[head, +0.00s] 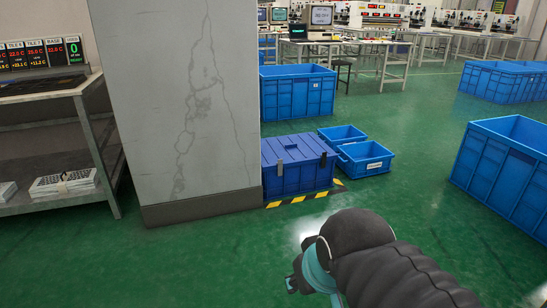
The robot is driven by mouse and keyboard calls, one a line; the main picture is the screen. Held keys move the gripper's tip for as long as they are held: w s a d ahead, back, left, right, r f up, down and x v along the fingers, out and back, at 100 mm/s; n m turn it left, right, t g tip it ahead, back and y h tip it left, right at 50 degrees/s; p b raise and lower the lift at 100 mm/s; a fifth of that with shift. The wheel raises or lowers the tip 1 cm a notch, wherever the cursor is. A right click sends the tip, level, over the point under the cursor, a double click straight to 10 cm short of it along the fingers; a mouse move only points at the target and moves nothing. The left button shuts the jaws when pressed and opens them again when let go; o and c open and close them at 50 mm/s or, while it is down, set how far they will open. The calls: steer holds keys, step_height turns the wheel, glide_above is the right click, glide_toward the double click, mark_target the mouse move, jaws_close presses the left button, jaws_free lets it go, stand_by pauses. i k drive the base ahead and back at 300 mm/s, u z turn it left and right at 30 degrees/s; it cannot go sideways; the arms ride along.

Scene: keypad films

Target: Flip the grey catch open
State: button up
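A dark blue lidded box (298,178) stands on the floor in the middle of the head view, beside a grey pillar. Its lid (292,148) looks shut. Two small upright catches show on its front, a left catch (280,168) and a right catch (323,159). Both look greyish, and they are too small for me to tell their exact state. My arm, in a black sleeve with a teal part, reaches in from the bottom right, well short of the box. The fingers of my gripper cannot be made out.
The grey pillar (172,100) stands left of the box, with a metal rack (60,140) beyond it. Open blue bins (364,158) stand right of the box. A large blue crate (505,165) is at the right. Green floor (225,250) in front is clear.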

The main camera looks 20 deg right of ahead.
mark_target(279, 162)
steer(key=z, duration=0.1)
steer(key=i, duration=0.5)
steer(key=z, duration=0.65)
steer(key=i, duration=2.7)
steer(key=u, duration=0.3)
